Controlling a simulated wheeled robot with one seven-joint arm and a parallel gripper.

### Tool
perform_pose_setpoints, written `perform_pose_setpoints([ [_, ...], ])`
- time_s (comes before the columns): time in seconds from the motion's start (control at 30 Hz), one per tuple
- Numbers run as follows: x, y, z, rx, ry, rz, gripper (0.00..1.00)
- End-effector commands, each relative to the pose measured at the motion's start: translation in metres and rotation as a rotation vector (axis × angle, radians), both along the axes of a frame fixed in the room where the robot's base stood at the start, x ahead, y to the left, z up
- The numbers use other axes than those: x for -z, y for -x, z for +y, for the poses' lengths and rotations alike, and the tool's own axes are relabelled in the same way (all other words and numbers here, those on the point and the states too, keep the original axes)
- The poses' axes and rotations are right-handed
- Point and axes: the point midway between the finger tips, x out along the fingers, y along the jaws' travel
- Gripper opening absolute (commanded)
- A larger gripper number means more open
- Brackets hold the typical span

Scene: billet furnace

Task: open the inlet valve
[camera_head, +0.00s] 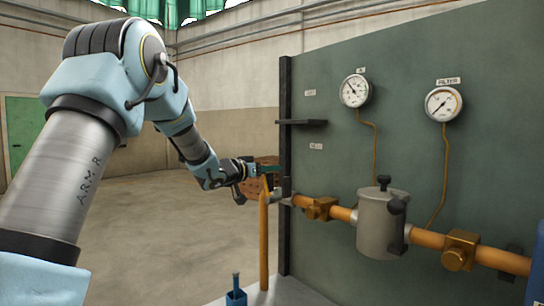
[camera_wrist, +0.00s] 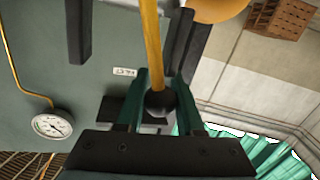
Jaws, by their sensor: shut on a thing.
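My gripper (camera_head: 266,169) is at the left edge of the green panel in the head view, above the left end of the orange pipe. In the wrist view my gripper's two green fingers (camera_wrist: 162,100) are shut on the dark round knob (camera_wrist: 159,103) at the end of a yellow lever. The inlet valve's lever (camera_wrist: 151,45) runs from the knob to the top of the wrist view. The valve body is hard to make out there.
A green panel (camera_head: 420,140) carries two gauges (camera_head: 355,90) and a grey filter pot (camera_head: 382,222) on the orange pipe (camera_head: 428,239). A dark shelf (camera_head: 302,122) juts from its edge post. Open floor lies left.

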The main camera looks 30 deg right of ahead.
Motion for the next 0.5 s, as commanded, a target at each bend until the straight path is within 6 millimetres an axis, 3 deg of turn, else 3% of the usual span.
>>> perform_pose_setpoints([
  [0.5,0.0021,-0.0053,0.0015,-0.001,0.012,0.055,0.00],
])
